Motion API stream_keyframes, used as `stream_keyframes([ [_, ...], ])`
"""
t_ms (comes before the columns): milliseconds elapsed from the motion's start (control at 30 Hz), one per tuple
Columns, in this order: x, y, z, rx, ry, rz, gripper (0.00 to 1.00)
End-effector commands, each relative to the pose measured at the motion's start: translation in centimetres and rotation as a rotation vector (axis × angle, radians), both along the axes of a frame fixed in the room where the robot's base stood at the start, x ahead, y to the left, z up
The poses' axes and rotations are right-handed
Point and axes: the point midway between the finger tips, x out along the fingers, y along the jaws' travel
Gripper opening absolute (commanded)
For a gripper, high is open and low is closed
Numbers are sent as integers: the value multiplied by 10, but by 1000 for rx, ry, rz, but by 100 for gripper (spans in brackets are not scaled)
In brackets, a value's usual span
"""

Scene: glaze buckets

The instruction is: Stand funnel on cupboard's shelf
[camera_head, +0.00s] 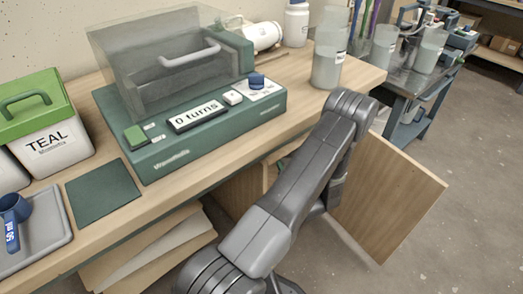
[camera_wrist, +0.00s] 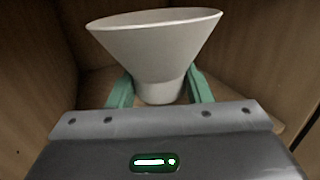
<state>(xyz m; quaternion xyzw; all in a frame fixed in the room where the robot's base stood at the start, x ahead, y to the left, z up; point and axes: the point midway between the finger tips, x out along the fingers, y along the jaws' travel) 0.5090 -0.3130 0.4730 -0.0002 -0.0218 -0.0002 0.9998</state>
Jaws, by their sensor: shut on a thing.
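In the wrist view a pale grey-white funnel (camera_wrist: 155,45) stands with its wide mouth up and its narrower neck between the two green fingers of my gripper (camera_wrist: 160,90). The fingers are shut on the neck. Wooden cupboard walls (camera_wrist: 255,50) surround the funnel, and a wooden shelf surface (camera_wrist: 97,80) shows behind and below it. Whether the funnel's lower end touches the shelf is hidden by my gripper. In the head view the cupboard's open door (camera_head: 390,195) hangs below the bench, and my arm reaches down in front of the cupboard; funnel and gripper are hidden there.
The open door juts out right of my arm. Cupboard walls are close on both sides.

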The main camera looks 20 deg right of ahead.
Motion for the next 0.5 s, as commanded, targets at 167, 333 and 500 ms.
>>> stream_keyframes([
  [167, -1, 0, -35, 3, 0, -1, 19],
  [333, 0, 0, -58, 1, -1, 0, 19],
  [500, 0, 0, -70, 1, -1, 0, 19],
])
